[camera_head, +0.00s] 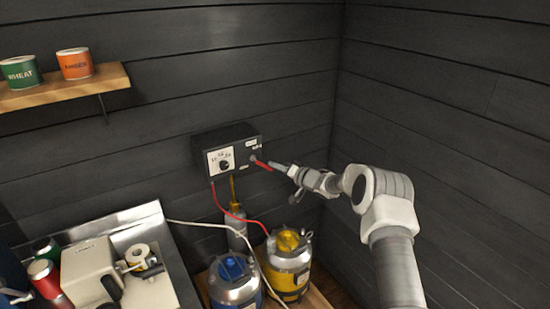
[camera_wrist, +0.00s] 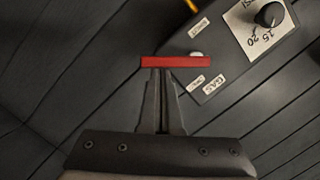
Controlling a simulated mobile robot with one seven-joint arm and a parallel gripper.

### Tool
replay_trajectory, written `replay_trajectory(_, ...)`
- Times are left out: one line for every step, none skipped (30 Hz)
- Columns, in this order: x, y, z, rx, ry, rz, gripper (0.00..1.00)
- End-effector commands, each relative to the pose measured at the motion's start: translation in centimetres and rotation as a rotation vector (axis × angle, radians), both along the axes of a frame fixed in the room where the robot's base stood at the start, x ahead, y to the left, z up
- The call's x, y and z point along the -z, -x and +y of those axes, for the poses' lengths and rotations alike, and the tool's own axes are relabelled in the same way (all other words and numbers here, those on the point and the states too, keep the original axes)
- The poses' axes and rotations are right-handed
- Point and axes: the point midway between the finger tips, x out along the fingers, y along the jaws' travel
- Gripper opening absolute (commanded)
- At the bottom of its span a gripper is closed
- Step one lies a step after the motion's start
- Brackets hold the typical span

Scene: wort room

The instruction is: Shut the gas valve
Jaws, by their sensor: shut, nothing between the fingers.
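The gas valve is a red lever (camera_head: 262,164) on the front of a black wall box (camera_head: 205,142). In the head view it points right and slightly down, past the box's right edge. In the wrist view the red lever (camera_wrist: 176,62) lies level across the picture, one end over the pale pivot on the box. My gripper (camera_head: 276,165) is at the lever's free end. In the wrist view its fingers (camera_wrist: 164,75) are together and empty, their tips just at the lever's lower edge. I cannot tell whether they touch it.
The box also has a dial (camera_head: 223,162) and small labels. Below stand a blue-topped keg (camera_head: 235,281), a yellow-topped keg (camera_head: 289,264) and a grey gas bottle (camera_head: 236,225); a red hose (camera_head: 228,212) hangs there. A shelf (camera_head: 65,88) with two cans is at left.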

Motion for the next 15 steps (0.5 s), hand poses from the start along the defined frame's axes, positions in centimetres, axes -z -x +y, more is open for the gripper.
replay_trajectory(0.8, 0.1, 0.1, -0.001, -0.037, 0.026, 0.00)
replay_trajectory(1.0, 0.1, 0.1, 0.000, -0.061, 0.042, 0.00)
replay_trajectory(1.2, 0.2, 0.2, 0.000, -0.092, 0.064, 0.00)
replay_trajectory(1.4, 0.2, 0.2, 0.000, -0.117, 0.079, 0.00)
replay_trajectory(1.5, 0.3, 0.3, 0.000, -0.141, 0.095, 0.00)
replay_trajectory(1.7, 0.3, 0.4, 0.000, -0.172, 0.117, 0.00)
replay_trajectory(1.8, 0.4, 0.5, 0.000, -0.196, 0.133, 0.00)
replay_trajectory(2.0, 0.4, 0.6, 0.000, -0.220, 0.148, 0.00)
replay_trajectory(2.2, 0.5, 0.7, 0.000, -0.252, 0.169, 0.00)
replay_trajectory(2.3, 0.6, 0.8, -0.001, -0.275, 0.185, 0.00)
replay_trajectory(2.4, 0.6, 0.9, 0.000, -0.297, 0.200, 0.00)
replay_trajectory(2.6, 0.7, 1.0, 0.000, -0.327, 0.221, 0.00)
replay_trajectory(2.7, 0.8, 1.1, 0.000, -0.350, 0.236, 0.00)
replay_trajectory(2.8, 0.8, 1.2, 0.000, -0.372, 0.250, 0.00)
replay_trajectory(2.9, 0.9, 1.3, -0.001, -0.401, 0.269, 0.00)
